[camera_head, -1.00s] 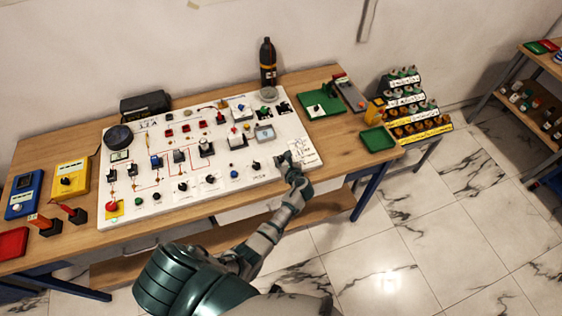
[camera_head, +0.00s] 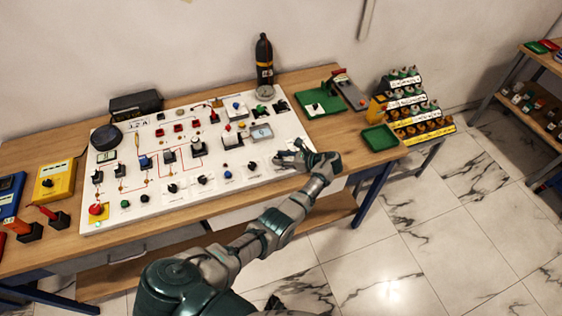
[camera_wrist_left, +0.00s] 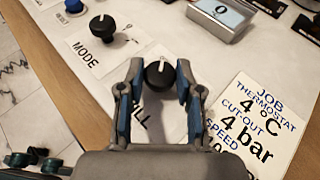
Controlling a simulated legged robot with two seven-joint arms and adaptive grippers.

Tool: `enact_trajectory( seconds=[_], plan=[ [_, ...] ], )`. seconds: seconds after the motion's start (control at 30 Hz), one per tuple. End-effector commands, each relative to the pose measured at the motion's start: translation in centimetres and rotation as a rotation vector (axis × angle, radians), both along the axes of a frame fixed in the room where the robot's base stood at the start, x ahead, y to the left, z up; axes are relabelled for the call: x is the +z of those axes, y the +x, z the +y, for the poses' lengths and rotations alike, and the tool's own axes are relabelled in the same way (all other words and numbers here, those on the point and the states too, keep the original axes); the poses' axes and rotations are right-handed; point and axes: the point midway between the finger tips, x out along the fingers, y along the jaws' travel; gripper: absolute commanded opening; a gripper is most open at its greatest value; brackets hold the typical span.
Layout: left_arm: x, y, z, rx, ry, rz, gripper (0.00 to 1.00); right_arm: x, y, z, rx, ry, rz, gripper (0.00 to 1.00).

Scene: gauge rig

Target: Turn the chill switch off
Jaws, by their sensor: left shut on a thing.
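The chill switch (camera_wrist_left: 160,75) is a black round knob with a white pointer line, on the white panel (camera_head: 150,190). In the left wrist view its pointer points up, away from my wrist. Its printed label is partly hidden; only the end "ILL" shows. My left gripper (camera_wrist_left: 160,82) has one finger on each side of the knob and is shut on it. In the head view my left gripper (camera_head: 287,158) is at the panel's right end, and its hand hides the knob. My right gripper is not in view.
A mode knob (camera_wrist_left: 102,27) stands left of the chill switch. A job card (camera_wrist_left: 262,118) lies to the right, and a small display box (camera_wrist_left: 222,15) beyond. Several other switches fill the panel.

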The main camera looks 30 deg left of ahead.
Motion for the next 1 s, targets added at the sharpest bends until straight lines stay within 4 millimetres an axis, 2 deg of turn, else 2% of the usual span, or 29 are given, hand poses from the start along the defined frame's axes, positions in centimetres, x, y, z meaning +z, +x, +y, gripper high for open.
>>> enact_trajectory(
  seconds=[0.1, 0.57, 0.6, 0.67, 1.0],
  plan=[
    [-0.11, 0.16, -0.17, 0.016, -0.004, -0.001, 0.00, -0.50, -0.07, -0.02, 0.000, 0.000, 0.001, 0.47],
    [-0.07, 0.14, -0.17, 0.024, -0.006, -0.001, 0.00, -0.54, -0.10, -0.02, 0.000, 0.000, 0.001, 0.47],
    [-0.08, 0.13, -0.17, 0.024, -0.006, -0.001, 0.44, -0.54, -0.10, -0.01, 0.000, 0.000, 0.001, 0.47],
    [-0.07, 0.12, -0.15, 0.025, -0.005, -0.001, 0.57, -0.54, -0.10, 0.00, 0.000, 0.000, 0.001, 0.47],
    [0.08, 0.05, -0.30, 0.026, -0.003, -0.001, 0.57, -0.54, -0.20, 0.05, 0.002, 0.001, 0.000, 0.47]
  ],
)
